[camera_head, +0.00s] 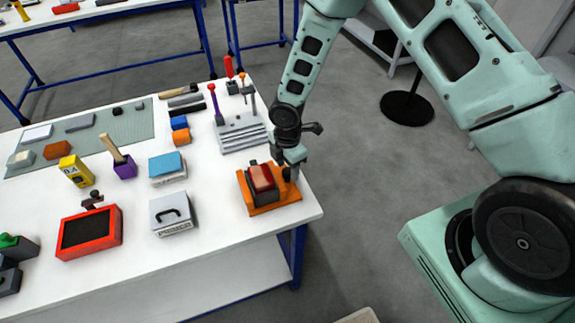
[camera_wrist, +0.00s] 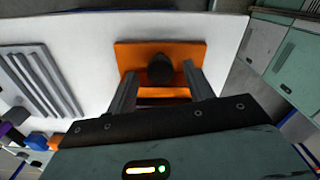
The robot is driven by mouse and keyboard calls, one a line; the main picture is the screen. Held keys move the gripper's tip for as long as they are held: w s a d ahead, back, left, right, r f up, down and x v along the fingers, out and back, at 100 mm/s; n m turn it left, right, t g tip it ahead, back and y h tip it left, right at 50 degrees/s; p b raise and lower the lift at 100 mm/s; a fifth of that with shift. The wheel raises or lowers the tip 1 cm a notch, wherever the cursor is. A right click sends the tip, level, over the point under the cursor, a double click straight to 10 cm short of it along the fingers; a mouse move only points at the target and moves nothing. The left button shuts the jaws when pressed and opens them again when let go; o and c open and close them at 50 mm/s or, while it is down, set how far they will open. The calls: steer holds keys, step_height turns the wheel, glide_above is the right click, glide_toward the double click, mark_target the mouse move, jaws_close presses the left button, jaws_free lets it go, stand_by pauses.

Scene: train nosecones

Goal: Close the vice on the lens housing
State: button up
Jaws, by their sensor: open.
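The vice (camera_head: 286,197) has an orange base and a dark body, and it sits near the right corner of the white table. A red block (camera_head: 262,178), which looks like the lens housing, sits in the dark body. My gripper (camera_head: 290,174) is low over the vice's right side, pointing down. In the wrist view, the orange base (camera_wrist: 125,56) lies below my gripper (camera_wrist: 160,78). Its two fingers are apart, with a dark round knob (camera_wrist: 160,68) between or just beyond the tips. I cannot tell whether they touch it. The red block cannot be made out there.
A grey slotted rack (camera_head: 242,135) with upright tools stands behind the vice. A white case with a dark handle (camera_head: 172,213) and a blue-topped box (camera_head: 167,166) stand to the left. The table's right edge is close to the vice, with open floor beyond.

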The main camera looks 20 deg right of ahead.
steer(key=shift+f, duration=0.4)
steer(key=c, duration=1)
steer(key=shift+o, duration=0.2)
steer(key=shift+f+m+b, duration=0.2)
steer(key=shift+m+b, duration=0.55)
steer(key=shift+m, duration=0.05)
steer(key=shift+r+m+b, duration=0.2)
steer(key=shift+m+b, duration=0.15)
steer(key=shift+m, duration=0.45)
steer(key=o, duration=1)
steer(key=shift+c, duration=0.2)
